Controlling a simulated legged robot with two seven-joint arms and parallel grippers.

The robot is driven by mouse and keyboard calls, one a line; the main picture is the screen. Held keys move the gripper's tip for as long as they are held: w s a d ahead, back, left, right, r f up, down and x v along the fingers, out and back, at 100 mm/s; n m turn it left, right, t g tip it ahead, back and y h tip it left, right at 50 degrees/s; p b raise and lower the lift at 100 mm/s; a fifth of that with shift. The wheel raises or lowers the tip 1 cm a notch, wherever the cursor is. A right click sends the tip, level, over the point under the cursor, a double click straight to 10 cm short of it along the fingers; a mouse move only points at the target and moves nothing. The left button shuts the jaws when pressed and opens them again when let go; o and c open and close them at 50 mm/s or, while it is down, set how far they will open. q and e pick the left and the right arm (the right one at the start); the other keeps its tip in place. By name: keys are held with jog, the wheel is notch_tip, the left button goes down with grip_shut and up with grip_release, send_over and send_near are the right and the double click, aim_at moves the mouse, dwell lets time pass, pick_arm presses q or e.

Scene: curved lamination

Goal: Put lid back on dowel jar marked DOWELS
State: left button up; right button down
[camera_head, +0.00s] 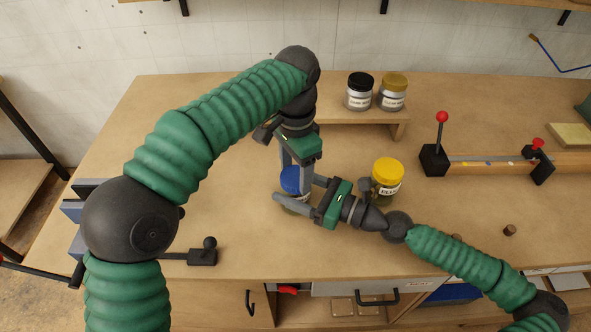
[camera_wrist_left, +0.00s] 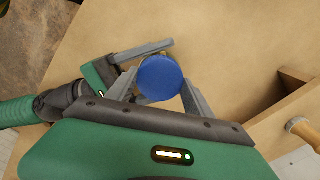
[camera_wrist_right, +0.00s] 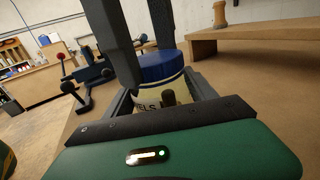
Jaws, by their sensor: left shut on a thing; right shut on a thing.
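The blue lid (camera_head: 291,179) is at the top of the jar, held from above between the fingers of my left gripper (camera_head: 296,172). It also shows as a round blue disc in the left wrist view (camera_wrist_left: 160,78). The jar (camera_wrist_right: 150,97) has a pale label ending in "ELS"; the rest of the word is hidden. My right gripper (camera_head: 300,194) is shut around the jar's body from the side. In the right wrist view the lid (camera_wrist_right: 160,66) sits level over the jar with no clear gap. I cannot tell whether it is fully seated.
A yellow-lidded jar (camera_head: 387,178) stands just right of my right gripper. Two jars, one black-lidded (camera_head: 360,90) and one gold-lidded (camera_head: 393,91), stand on a low shelf (camera_head: 345,116) behind. A clamp with red knobs (camera_head: 434,158) lies at right.

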pick_arm(q)
jog(key=m, duration=0.3)
jog(key=shift+w+m, duration=0.15)
jog(key=shift+m, duration=0.15)
pick_arm(e)
jog(key=shift+s+a, duration=0.15)
jog(key=shift+s, duration=0.05)
pick_arm(q)
jog(key=o, duration=1.6)
pick_arm(e)
jog(key=shift+w, duration=0.1)
pick_arm(q)
jog(key=shift+o, duration=0.2)
notch_tip(320, 180, up, 7)
jog(key=shift+r, duration=0.2)
jog(key=shift+d, duration=0.1)
pick_arm(e)
jog(key=shift+c, duration=1.1)
grip_release()
pick_arm(q)
jog(key=shift+r+p, duration=0.65)
pick_arm(e)
jog(key=v, duration=1.7)
jog(key=shift+w+f, duration=0.1)
